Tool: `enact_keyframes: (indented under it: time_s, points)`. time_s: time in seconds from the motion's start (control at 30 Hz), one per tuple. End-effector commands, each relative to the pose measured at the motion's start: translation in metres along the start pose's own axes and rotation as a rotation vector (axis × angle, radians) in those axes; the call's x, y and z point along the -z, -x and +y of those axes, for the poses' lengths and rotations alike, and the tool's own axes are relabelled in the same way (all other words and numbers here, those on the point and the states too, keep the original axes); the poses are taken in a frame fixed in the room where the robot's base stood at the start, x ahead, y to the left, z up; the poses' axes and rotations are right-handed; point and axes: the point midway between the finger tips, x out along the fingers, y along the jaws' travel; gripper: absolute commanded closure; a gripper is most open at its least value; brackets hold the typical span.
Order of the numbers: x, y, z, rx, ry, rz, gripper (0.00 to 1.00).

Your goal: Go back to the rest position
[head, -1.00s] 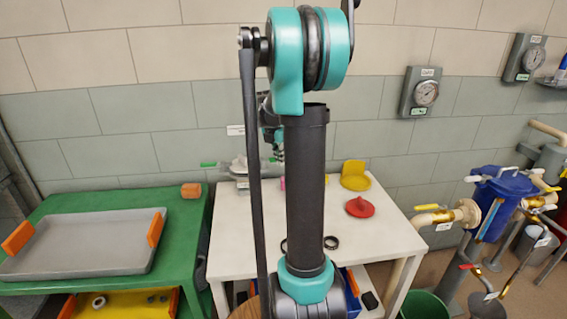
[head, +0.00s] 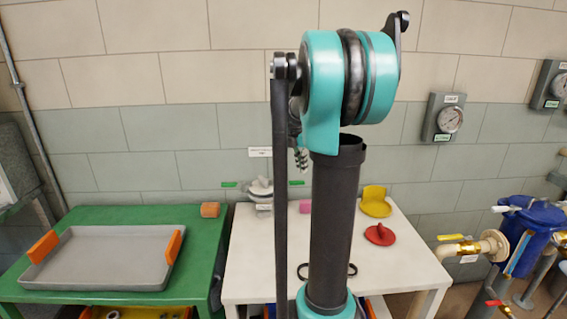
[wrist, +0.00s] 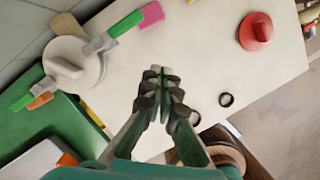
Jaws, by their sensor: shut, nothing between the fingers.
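My gripper (wrist: 158,73) is shut and empty in the wrist view. It hangs above the white table (wrist: 206,60), and its fingers touch nothing that I can see. In the head view my arm stands upright in the middle and hides part of the white table (head: 252,270). Only a small part of the gripper (head: 301,159) shows there, behind the arm and in front of the wall.
The green table (head: 205,250) holds a grey tray (head: 100,255) with orange handles. On the white table are a grey valve piece (head: 261,188), a red disc (head: 380,235), a yellow part (head: 375,203) and black rings. A blue vessel with pipes (head: 530,220) stands at right.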

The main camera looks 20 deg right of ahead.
Motion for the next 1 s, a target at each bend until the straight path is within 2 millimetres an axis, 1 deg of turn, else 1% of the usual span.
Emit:
enact_keyframes:
  time_s: [0.17, 0.27, 0.37, 0.5, 0.67, 0.8, 1.0]
  points:
    - [0.004, -0.001, -0.001, -0.004, -0.025, 0.0, 1.0]
    - [0.02, -0.006, -0.003, -0.019, -0.118, 0.001, 1.0]
    - [0.047, -0.014, -0.007, -0.045, -0.291, 0.006, 1.0]
    - [0.093, -0.028, -0.018, -0.089, -0.594, 0.028, 1.0]
    - [0.146, -0.046, -0.035, -0.131, -0.946, 0.075, 1.0]
    - [0.192, -0.063, -0.053, -0.156, -1.254, 0.133, 1.0]
    - [0.254, -0.088, -0.085, -0.166, -1.684, 0.237, 1.0]
